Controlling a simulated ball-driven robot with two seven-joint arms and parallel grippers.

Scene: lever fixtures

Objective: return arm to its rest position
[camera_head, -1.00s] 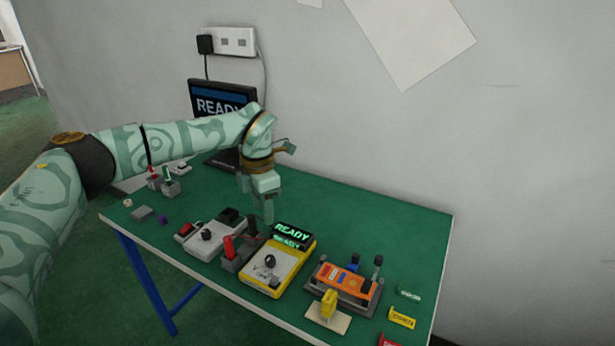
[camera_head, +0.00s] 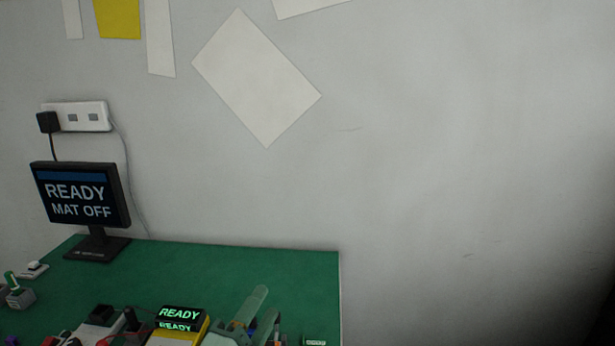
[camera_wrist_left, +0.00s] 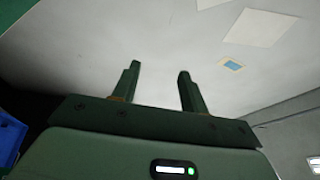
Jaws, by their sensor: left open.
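My left gripper (camera_head: 266,304) shows at the bottom edge of the head view, with its green fingers pointing up over the front part of the table. In the left wrist view the two fingers of my left gripper (camera_wrist_left: 159,72) stand well apart with nothing between them, against a pale surface. It is open and empty. The rest of my left arm is out of the head view. My right gripper is in neither view.
The green table (camera_head: 240,272) has clear room at its back. A monitor (camera_head: 80,197) reading READY, MAT OFF stands at the back left. A yellow device (camera_head: 190,334) with a lit READY display and other fixtures are cut off at the bottom. A wall socket (camera_head: 88,117) is above.

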